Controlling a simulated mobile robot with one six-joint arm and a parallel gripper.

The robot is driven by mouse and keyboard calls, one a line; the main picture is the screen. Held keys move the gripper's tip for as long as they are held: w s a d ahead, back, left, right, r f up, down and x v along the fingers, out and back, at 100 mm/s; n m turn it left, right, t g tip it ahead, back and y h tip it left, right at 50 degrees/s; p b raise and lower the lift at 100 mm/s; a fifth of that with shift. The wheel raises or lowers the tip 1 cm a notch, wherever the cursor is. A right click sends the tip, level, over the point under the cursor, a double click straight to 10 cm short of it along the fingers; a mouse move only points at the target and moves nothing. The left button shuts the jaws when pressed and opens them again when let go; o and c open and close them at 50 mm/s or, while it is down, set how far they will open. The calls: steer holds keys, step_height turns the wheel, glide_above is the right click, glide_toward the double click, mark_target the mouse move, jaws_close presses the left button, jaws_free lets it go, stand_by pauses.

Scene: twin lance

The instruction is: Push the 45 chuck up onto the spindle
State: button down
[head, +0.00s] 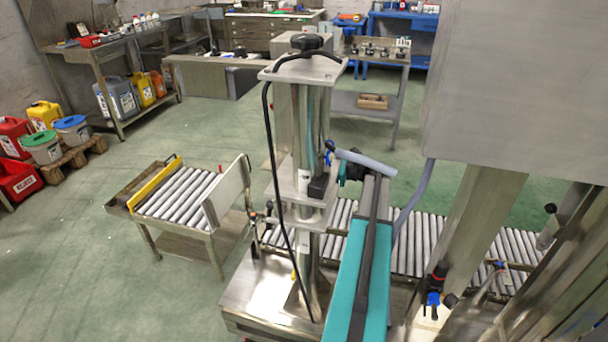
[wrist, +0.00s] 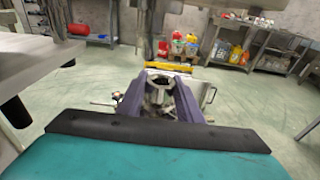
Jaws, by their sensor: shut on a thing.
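In the wrist view my gripper (wrist: 157,98) has its two purple fingers closed on a metallic piece with a dark opening, which I take to be the 45 chuck (wrist: 160,92). Its number cannot be read. In the head view the fingers and the chuck are hidden behind my teal arm and the machine parts. A blurred vertical metal part stands at the top of the wrist view, above and beyond the chuck. I cannot tell whether it is the spindle, nor whether the chuck touches anything.
A steel machine column (head: 306,120) with a hanging black cable stands just left of my arm. A roller conveyor (head: 405,240) runs behind it. A small roller table (head: 180,195) stands to the left. A large grey cabinet (head: 520,80) fills the upper right. Green floor is open at the left.

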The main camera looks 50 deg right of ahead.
steer(key=shift+s+a+f+n+y, duration=0.15)
steer(key=shift+a, duration=0.35)
steer(key=shift+s+a+f+n+y, duration=0.1)
steer(key=shift+a+f+n+y, duration=0.05)
steer(key=shift+a, duration=0.3)
steer(key=shift+r+p, duration=0.15)
steer(key=shift+p, duration=0.4)
steer(key=shift+r+p, duration=0.95)
steer(key=shift+p, duration=1.05)
stand_by(0.9)
steer(key=shift+r+p, duration=1.65)
steer(key=shift+r, duration=0.2)
stand_by(1.4)
steer(key=c, duration=1.2)
jaws_free()
